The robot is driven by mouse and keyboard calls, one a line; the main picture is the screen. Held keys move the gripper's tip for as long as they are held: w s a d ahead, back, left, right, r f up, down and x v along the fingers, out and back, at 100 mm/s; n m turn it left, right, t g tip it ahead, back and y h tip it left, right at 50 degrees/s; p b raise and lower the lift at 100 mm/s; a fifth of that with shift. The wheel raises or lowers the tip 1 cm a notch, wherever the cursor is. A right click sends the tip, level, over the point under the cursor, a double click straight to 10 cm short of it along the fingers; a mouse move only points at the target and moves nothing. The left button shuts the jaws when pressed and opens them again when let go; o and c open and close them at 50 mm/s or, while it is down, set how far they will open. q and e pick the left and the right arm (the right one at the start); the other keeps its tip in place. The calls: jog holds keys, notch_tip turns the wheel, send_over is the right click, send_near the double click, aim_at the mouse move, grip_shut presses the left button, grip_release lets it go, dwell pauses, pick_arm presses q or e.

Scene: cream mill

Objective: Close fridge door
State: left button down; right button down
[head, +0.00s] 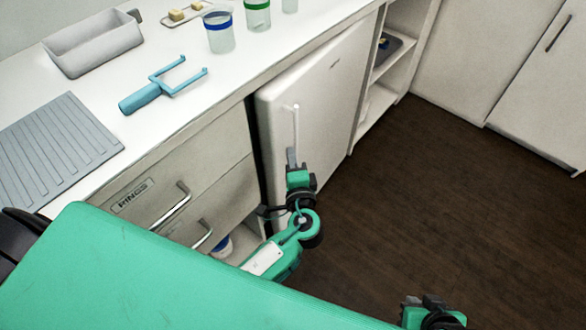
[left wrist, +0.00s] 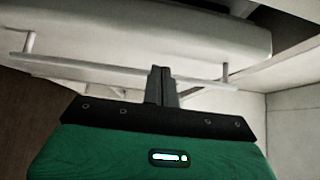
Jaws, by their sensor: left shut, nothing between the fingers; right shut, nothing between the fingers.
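The white fridge door (head: 325,100) is under the counter in the head view. It stands slightly ajar, with a dark gap along its left edge. Its thin upright handle (head: 296,122) is near that edge. My left gripper (head: 292,155) is at the handle's lower part, shut and empty. In the left wrist view, the shut fingers (left wrist: 161,72) overlap the handle bar (left wrist: 95,69), close to the door's face (left wrist: 130,35). I cannot tell whether they touch it. Of my right arm, only a green and black part shows at the bottom edge; its fingers are not visible.
The white counter (head: 190,75) carries a grey bin (head: 95,45), a blue fork-shaped tool (head: 160,85) and jars (head: 218,35). Drawers (head: 165,185) are left of the fridge. Open shelves (head: 385,70) stand right of it. The dark floor (head: 440,190) is clear.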

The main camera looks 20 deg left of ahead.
aim_at(287, 134)
pick_arm(q)
jog(key=shift+x, duration=2.1)
